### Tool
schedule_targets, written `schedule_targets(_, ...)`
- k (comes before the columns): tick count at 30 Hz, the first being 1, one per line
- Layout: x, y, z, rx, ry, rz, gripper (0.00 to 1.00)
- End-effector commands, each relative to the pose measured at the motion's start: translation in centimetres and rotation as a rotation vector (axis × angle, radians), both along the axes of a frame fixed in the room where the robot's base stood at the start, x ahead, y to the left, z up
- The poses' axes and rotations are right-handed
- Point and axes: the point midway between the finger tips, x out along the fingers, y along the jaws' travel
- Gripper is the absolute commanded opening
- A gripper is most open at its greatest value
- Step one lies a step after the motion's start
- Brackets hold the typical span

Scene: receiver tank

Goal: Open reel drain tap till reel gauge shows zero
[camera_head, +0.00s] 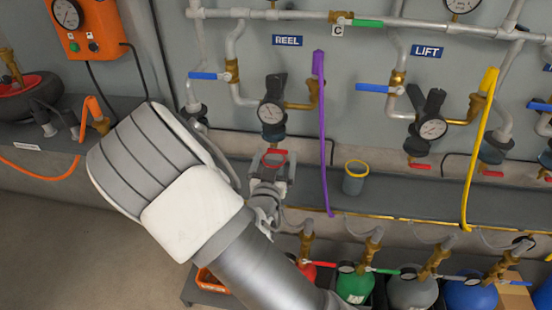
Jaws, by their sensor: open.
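The REEL label (288,41) is on the back wall above the reel line. The round, white-faced reel gauge (271,112) sits on a dark filter body under it. Its needle is too small to read. My gripper (273,165) is open, just below and around the red handle, with a finger to each side. I cannot tell whether the fingers touch it. My arm comes up from the bottom and hides the area to the lower left.
A purple hose (321,130) hangs close on the right of the gripper. Several gas cylinders (354,286) stand below.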

Motion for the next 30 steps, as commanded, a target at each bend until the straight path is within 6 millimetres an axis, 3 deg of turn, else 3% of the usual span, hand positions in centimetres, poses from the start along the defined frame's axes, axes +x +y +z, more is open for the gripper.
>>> schedule_targets(11,0.75,-0.13,0.01,0.000,0.001,0.001,1.00)
schedule_targets(25,0.71,-0.12,0.01,0.000,0.001,0.001,0.19)
schedule_targets(30,0.73,-0.19,-0.27,0.034,-0.007,-0.001,0.17)
